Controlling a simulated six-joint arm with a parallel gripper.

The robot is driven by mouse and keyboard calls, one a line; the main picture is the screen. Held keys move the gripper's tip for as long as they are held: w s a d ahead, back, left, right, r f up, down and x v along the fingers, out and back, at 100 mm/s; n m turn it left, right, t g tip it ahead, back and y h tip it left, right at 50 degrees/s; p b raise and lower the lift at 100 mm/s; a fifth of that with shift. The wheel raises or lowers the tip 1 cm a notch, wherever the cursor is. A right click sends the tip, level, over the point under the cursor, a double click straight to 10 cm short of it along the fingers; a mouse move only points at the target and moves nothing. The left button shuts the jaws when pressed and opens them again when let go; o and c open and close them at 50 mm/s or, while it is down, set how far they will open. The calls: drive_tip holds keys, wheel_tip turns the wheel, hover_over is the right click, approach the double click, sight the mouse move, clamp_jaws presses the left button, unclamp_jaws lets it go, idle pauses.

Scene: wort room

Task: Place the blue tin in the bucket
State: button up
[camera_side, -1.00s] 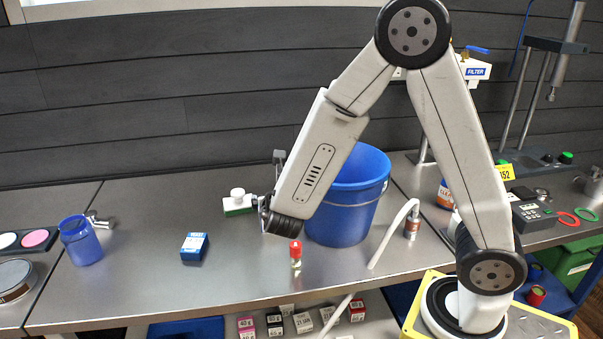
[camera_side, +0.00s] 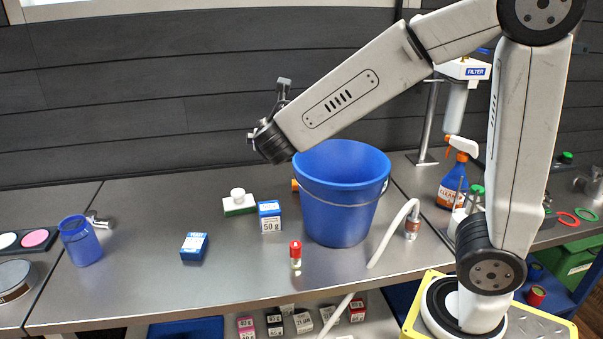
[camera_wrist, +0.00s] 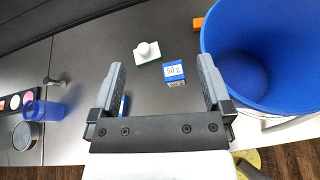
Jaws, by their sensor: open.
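Two small blue-and-white boxy containers are on the steel bench, and I cannot tell which is the blue tin. One, marked 50 g (camera_side: 270,216), stands upright just left of the bucket; the wrist view shows it (camera_wrist: 174,73) too. The other blue one (camera_side: 194,246) lies farther left; in the wrist view it is partly hidden by my left finger (camera_wrist: 124,105). The large blue bucket (camera_side: 340,205) stands upright; its visible inside (camera_wrist: 255,65) looks empty. My gripper (camera_side: 268,115) is open and empty, raised above the bench, up and left of the bucket's rim.
A green-and-white block with a knob (camera_side: 238,203) sits behind the 50 g container. A red-capped vial (camera_side: 295,254) stands before the bucket, with a white hose (camera_side: 392,234) to its right. A blue jar (camera_side: 80,241) stands at the left. The bench's left middle is clear.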

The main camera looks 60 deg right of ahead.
drive_tip(key=d+m+g, duration=0.2)
drive_tip(key=m, duration=0.5)
drive_tip(key=n+g+y, duration=0.7)
drive_tip(key=n+y, duration=0.3)
drive_tip(key=n, duration=1.7)
hover_over(268, 207)
wheel_tip(268, 207, down, 18)
drive_tip(key=shift+f, duration=0.15)
